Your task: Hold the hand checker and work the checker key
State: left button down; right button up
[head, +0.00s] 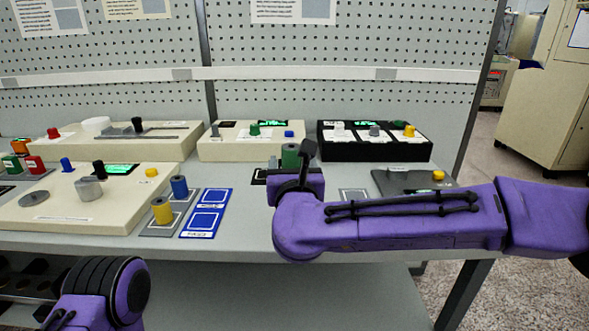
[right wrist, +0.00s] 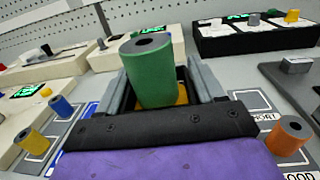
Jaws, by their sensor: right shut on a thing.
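My right gripper (head: 290,168) is over the middle of the bench; in the right wrist view its grey fingers (right wrist: 165,90) stand on either side of a green spindle (right wrist: 148,72) and are shut on it. The spindle is upright, with a dark hole in its top; something yellow shows just below it. The green spindle also shows in the head view (head: 290,154), partly hidden by my arm. I cannot tell for sure which thing is the hand checker or its key. My left arm shows at the lower left, its gripper out of view.
Cream consoles (head: 75,205) with knobs and green displays stand at the left and back. A black-framed console (head: 375,152) is at back right, a grey unit (head: 405,182) before it. Yellow (head: 162,212) and blue (head: 180,187) spindles stand beside blue labelled cards (head: 197,224). An orange spindle (right wrist: 287,137) stands right.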

jog(key=shift+w+f+b, duration=0.75)
jog(key=shift+w+f, duration=0.45)
jog(key=shift+w, duration=0.2)
jog(key=shift+w+f+b, duration=0.7)
jog(key=shift+w+f, duration=0.45)
jog(key=shift+w, duration=0.25)
jog(key=shift+f+b, duration=0.6)
jog(key=shift+b, duration=0.05)
jog(key=shift+s+f, duration=0.1)
dwell(4.4)
